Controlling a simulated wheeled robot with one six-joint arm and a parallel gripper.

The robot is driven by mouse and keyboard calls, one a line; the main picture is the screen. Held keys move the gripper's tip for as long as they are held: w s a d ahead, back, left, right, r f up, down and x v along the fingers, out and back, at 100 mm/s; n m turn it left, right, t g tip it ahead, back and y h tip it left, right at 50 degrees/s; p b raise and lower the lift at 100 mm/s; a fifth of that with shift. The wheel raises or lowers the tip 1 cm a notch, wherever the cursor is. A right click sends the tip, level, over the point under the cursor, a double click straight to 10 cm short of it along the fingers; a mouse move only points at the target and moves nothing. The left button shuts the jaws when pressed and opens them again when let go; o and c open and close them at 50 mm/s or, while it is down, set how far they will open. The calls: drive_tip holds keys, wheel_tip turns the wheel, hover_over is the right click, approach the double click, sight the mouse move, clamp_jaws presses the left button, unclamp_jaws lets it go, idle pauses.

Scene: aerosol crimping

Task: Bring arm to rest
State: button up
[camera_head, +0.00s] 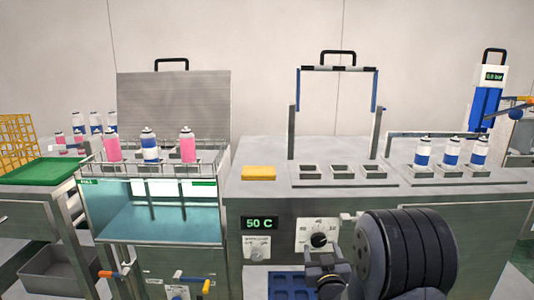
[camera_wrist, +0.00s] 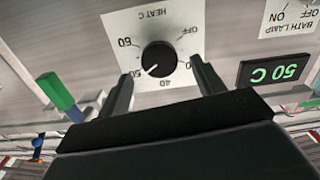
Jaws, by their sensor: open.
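My gripper (camera_head: 324,264) is in front of the machine, just below the heat dial in the head view. In the wrist view my gripper (camera_wrist: 162,70) is open, with one finger on each side of the black heat knob (camera_wrist: 159,58). Both fingers look apart from the knob, and nothing is held. The knob (camera_head: 319,240) sits on a white dial plate in the head view, and its pointer is toward 50 in the wrist view. The green display (camera_head: 259,223) reads 50 C, as it does in the wrist view (camera_wrist: 273,72). My dark arm link covers the panel's lower right.
A wire rack (camera_head: 206,160) with pink and blue cans stands over the lit bath (camera_head: 160,218) at left. More cans (camera_head: 451,153) stand at right. A yellow block (camera_head: 258,173) lies on the bench. A blue tray (camera_head: 291,285) is below the panel.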

drive_tip(key=shift+s, duration=1.45)
drive_tip(key=shift+f, duration=0.1)
